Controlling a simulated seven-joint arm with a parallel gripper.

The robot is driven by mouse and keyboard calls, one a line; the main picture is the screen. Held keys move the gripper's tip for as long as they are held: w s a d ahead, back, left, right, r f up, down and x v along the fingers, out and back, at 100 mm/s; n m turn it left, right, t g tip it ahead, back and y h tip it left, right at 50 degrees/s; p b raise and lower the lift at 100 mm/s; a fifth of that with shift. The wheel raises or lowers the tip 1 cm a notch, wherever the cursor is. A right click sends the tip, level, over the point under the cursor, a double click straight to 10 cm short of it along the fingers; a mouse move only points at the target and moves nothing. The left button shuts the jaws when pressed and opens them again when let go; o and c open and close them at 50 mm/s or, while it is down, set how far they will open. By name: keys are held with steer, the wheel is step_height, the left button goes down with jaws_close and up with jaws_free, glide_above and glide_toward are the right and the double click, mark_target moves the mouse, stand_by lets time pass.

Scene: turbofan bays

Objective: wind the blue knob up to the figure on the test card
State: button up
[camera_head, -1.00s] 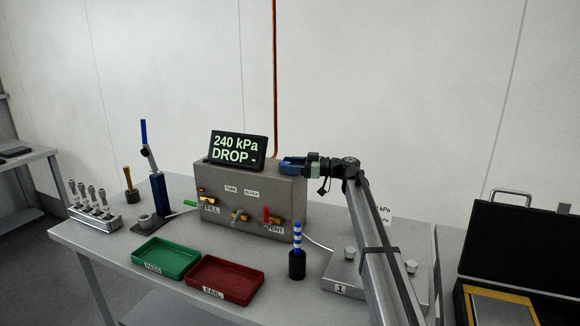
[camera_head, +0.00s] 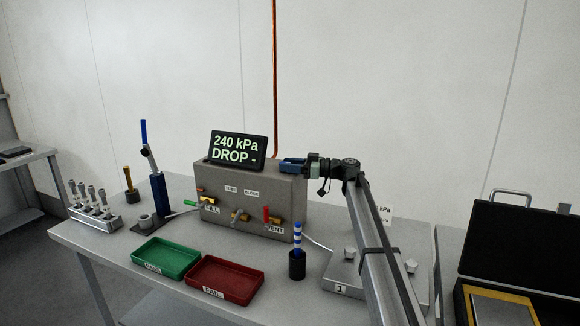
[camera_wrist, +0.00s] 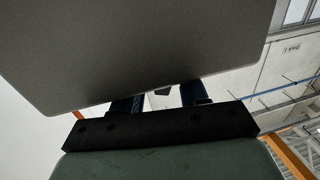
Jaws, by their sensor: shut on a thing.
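The grey test box (camera_head: 235,175) stands on the bench with a display (camera_head: 237,149) on top reading "240 kPa" and "DROP -". My gripper (camera_head: 290,164) is at the box's top right edge, with its blue fingers level and reaching behind that edge. In the wrist view, my gripper (camera_wrist: 160,98) has its fingers running behind the box's grey face, with a small dark piece between them. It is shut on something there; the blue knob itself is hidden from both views.
The box front has levers marked FILL (camera_head: 211,209) and VENT (camera_head: 274,229). A green tray (camera_head: 167,273) and a red tray (camera_head: 250,287) lie in front. A blue-and-white striped piece (camera_head: 297,236) stands in a black holder. A hand pump (camera_head: 157,193) stands at left.

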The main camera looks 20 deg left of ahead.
steer(key=o, duration=1.1)
steer(key=shift+c, duration=0.2)
steer(key=shift+d, duration=0.15)
steer(key=w+d, duration=0.2)
steer(key=d, duration=1.1)
steer(key=shift+w+d, duration=0.2)
